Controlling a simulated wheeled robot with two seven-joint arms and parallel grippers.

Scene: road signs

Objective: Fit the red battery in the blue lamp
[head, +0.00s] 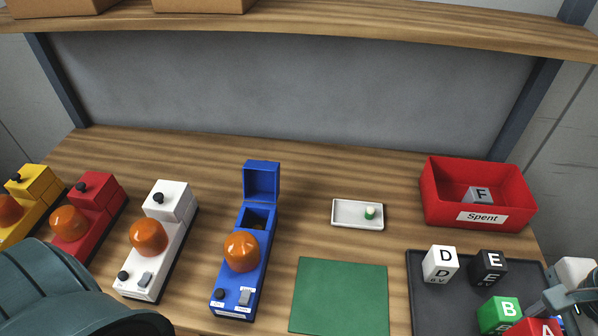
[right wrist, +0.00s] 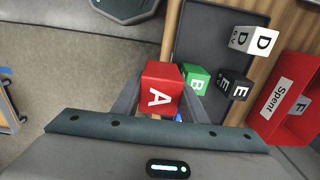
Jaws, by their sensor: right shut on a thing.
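The blue lamp (head: 238,281) stands on the bench with its orange dome in the middle. Its rear lid (head: 262,180) stands open, and the compartment below (head: 257,217) looks dark inside; I see no battery in it. The red battery (head: 535,328), a cube marked A, is at the bottom right, cut off by the frame edge. In the right wrist view the red battery (right wrist: 160,88) sits between the fingers of my right gripper (right wrist: 160,101), which is shut on it over the tray's near end. My left arm shows at lower left, but its gripper is out of view.
The dark tray (head: 433,300) holds white D, black E and green B (head: 498,315) cubes; a bit of blue shows beside A. The red Spent bin (head: 478,205) holds a grey F cube. A green mat (head: 340,296), small white dish (head: 345,221) and other lamps (head: 150,255) flank the blue lamp.

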